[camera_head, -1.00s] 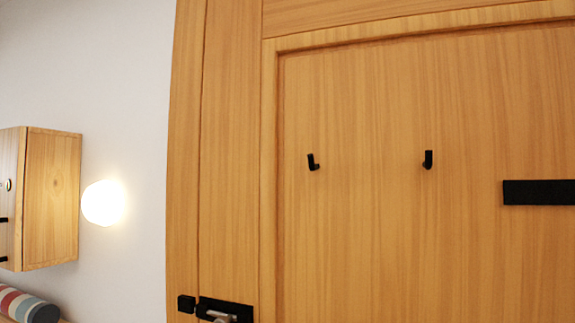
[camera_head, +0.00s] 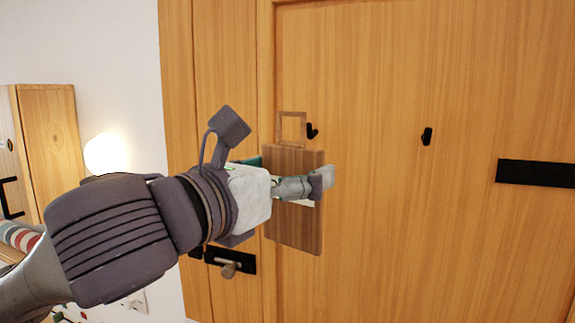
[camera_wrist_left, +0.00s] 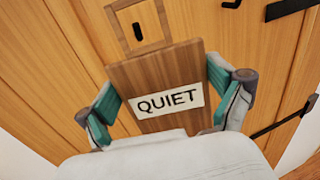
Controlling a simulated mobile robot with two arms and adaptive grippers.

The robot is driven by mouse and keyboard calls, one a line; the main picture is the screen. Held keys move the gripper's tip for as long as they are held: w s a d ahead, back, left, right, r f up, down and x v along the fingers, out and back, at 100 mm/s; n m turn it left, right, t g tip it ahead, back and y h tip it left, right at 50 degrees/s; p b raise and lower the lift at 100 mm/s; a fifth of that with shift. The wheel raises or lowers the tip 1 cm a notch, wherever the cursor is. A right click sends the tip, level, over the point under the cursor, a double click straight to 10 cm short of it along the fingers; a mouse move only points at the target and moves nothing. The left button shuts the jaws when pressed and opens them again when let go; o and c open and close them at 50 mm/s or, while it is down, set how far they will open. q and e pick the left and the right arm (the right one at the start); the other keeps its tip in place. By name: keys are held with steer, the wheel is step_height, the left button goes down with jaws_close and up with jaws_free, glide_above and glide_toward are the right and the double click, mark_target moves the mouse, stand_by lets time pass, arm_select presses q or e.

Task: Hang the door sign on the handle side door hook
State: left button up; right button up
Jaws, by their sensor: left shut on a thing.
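The brown wooden door sign (camera_head: 292,236), with a square hanging frame on top, is held upright in front of the door. In the left wrist view the sign (camera_wrist_left: 135,74) reads QUIET. My left gripper (camera_wrist_left: 163,98) is shut on its sides; the gripper (camera_head: 290,182) also shows in the head view. The black handle-side hook (camera_head: 312,131) appears just right of the sign's frame in the head view. In the wrist view the hook (camera_wrist_left: 137,31) shows through the frame's opening. I cannot tell whether the frame touches it. My right gripper is not in view.
A second black hook (camera_head: 426,136) and a black bar (camera_head: 537,174) are on the door to the right. The door handle (camera_head: 229,267) is below my left gripper. A lit lamp (camera_head: 105,154) and a wooden cabinet (camera_head: 50,135) are at the left.

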arm_select(q)
steer(key=shift+w+d+f, duration=0.1)
steer(key=shift+w+d, duration=0.15)
steer(key=shift+w, duration=0.5)
steer(key=shift+w+d+f, duration=0.1)
steer(key=shift+w+d, duration=0.15)
steer(key=shift+w, duration=0.45)
steer(key=w+d+f, duration=0.1)
steer(key=w+f, duration=0.1)
steer(key=w, duration=0.3)
steer(key=shift+w+d, duration=0.2)
steer(key=shift+d, duration=0.15)
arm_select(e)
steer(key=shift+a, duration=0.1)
arm_select(q)
steer(key=o, duration=0.8)
steer(key=shift+c, duration=0.2)
steer(key=shift+o, duration=0.2)
steer(key=shift+w+f, duration=0.1)
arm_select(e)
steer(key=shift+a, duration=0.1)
